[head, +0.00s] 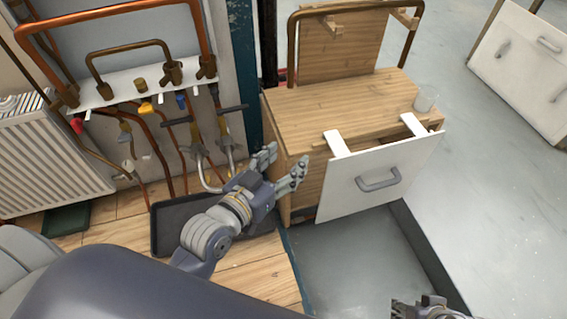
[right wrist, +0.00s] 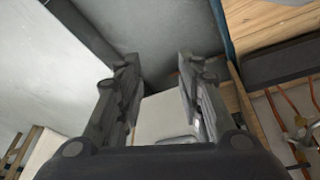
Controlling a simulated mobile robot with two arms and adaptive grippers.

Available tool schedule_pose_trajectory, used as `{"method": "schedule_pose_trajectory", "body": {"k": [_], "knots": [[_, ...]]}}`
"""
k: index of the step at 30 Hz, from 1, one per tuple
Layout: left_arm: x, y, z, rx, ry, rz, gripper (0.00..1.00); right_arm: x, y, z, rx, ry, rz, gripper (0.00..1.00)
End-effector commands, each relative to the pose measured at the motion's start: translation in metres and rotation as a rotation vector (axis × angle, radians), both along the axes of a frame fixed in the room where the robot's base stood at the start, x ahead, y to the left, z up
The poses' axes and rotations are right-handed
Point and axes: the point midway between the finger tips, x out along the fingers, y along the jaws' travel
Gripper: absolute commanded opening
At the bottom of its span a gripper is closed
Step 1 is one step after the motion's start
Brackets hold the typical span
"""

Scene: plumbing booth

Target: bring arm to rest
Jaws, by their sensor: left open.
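My left gripper (head: 279,171) is open and empty in the head view. It hangs above the floor just left of the wooden cabinet (head: 300,110), with its fingers pointing at the cabinet's side. My right gripper shows only in part at the bottom edge of the head view, at right. In the right wrist view my right gripper (right wrist: 158,88) has its two fingers well apart with nothing between them. Behind its fingers a white panel with a handle (right wrist: 170,115) shows.
The cabinet's white drawer front (head: 380,180) stands pulled out. A clear glass (head: 425,98) is on the cabinet top. Copper pipes and valves (head: 140,88) and a radiator (head: 45,155) line the left wall. A dark tray (head: 170,225) lies on the wooden floor. Grey floor (head: 365,265) is free in front.

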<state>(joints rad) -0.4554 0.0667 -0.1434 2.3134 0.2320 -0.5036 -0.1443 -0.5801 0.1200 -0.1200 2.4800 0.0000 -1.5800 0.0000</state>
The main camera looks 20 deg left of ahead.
Motion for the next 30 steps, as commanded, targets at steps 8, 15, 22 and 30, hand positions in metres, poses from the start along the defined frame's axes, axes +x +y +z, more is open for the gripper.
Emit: {"method": "schedule_pose_trajectory", "body": {"k": [8, 15, 22, 30], "knots": [[0.0, 0.0, 0.0, -0.001, -0.001, 0.0, 0.57, 0.0, 0.0, 0.0, 0.0, 0.0, 0.0, 0.34], [-0.008, 0.001, -0.009, 0.029, 0.055, -0.006, 0.57, 0.02, 0.006, 0.007, 0.017, -0.086, 0.007, 0.34], [-0.038, 0.013, -0.04, 0.128, 0.253, 0.003, 0.57, 0.083, 0.026, 0.044, 0.079, -0.375, 0.03, 0.34], [-0.064, 0.031, -0.069, 0.205, 0.441, 0.041, 0.57, 0.125, 0.04, 0.075, 0.122, -0.57, 0.046, 0.34]]}}
